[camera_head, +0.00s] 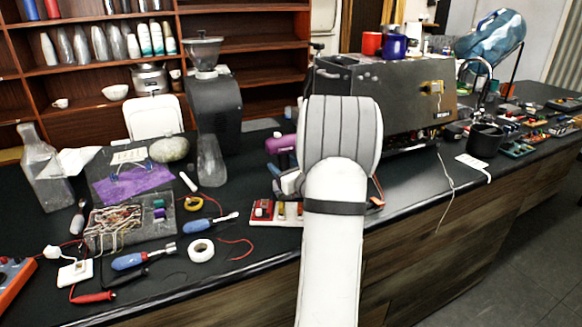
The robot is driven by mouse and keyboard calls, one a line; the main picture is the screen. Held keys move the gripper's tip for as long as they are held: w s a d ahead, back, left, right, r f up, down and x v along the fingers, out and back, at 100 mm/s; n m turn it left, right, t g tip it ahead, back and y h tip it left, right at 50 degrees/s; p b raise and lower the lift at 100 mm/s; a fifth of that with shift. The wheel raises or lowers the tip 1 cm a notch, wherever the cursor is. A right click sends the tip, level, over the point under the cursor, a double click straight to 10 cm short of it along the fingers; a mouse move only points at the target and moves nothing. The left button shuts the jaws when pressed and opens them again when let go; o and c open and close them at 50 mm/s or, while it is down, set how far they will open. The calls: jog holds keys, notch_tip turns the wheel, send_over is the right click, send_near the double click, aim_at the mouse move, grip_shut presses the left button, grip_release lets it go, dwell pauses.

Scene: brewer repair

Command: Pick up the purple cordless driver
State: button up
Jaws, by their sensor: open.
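The purple cordless driver (281,144) shows on the black counter just left of my arm. Its purple upper part is visible, and my arm hides its right side. My white arm (333,235) rises from the bottom of the view, and its wide grey-striped upper part stands in front of the counter.
The grey brewer (400,95) stands right of and behind the arm. A dark grinder (214,110) and clear carafe (210,160) stand left of the driver. A red-and-white block row (270,212) lies in front. Blue-handled screwdrivers (200,225), tape (201,250) and wires clutter the left.

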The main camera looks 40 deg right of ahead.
jog(key=shift+c, duration=0.2)
grip_shut()
dwell(0.4)
jog(key=shift+w+r, duration=0.1)
jog(key=shift+r, duration=0.05)
